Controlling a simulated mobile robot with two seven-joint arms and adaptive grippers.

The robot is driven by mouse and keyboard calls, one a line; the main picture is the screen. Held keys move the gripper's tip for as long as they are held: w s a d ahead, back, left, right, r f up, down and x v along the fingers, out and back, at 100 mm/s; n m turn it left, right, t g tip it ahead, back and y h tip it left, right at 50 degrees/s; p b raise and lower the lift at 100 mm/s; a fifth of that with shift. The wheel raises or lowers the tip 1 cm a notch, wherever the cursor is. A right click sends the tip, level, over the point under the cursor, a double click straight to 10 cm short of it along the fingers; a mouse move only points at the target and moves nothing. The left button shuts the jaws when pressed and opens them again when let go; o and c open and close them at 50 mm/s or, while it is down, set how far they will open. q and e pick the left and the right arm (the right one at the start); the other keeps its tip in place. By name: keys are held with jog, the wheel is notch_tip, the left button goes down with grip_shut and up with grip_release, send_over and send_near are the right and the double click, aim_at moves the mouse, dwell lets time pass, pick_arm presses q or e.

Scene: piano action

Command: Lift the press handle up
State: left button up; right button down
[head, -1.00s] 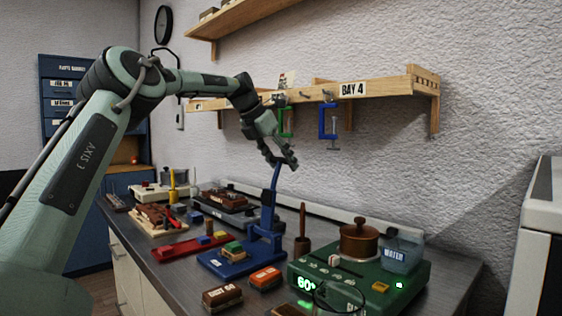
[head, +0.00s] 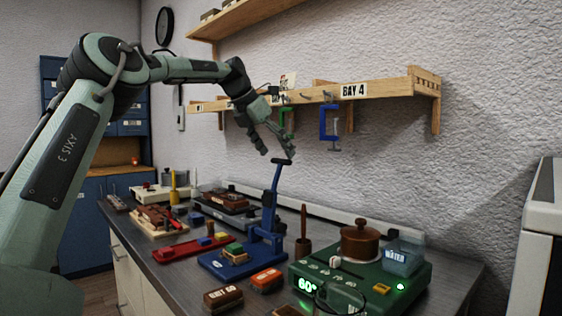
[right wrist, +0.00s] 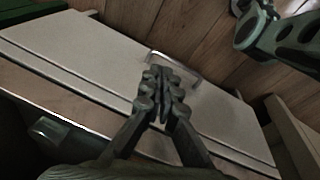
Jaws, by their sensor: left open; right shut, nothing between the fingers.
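The blue press (head: 222,265) stands on the workbench, with a small wooden piece with a green top on its base. Its press handle (head: 275,183) is a blue lever that points up, tilted slightly right, with a dark crossbar grip (head: 283,162) at the top. My left gripper (head: 277,153) is open just above and left of that grip. It is empty, and the fingers look apart from the handle. My right gripper (right wrist: 160,92) shows only in the right wrist view, shut and empty, above a pale drawer front with a metal pull.
A green heater unit (head: 345,290) with a copper pot (head: 360,240) and a water tub (head: 402,258) stands to the right. Orange and brown blocks lie in front. A wall shelf (head: 380,88) with hanging blue and green clamps is close behind the left gripper.

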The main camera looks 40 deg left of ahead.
aim_at(279, 160)
pick_arm(q)
jog(key=v, duration=0.7)
jog(key=shift+s+r, duration=0.2)
jog(key=shift+r, duration=0.1)
jog(key=x, duration=1.2)
jog(key=shift+f, duration=0.15)
jog(key=shift+s+r, duration=0.3)
jog(key=shift+s, duration=0.15)
jog(key=shift+w+f, duration=0.15)
jog(key=shift+w, duration=0.1)
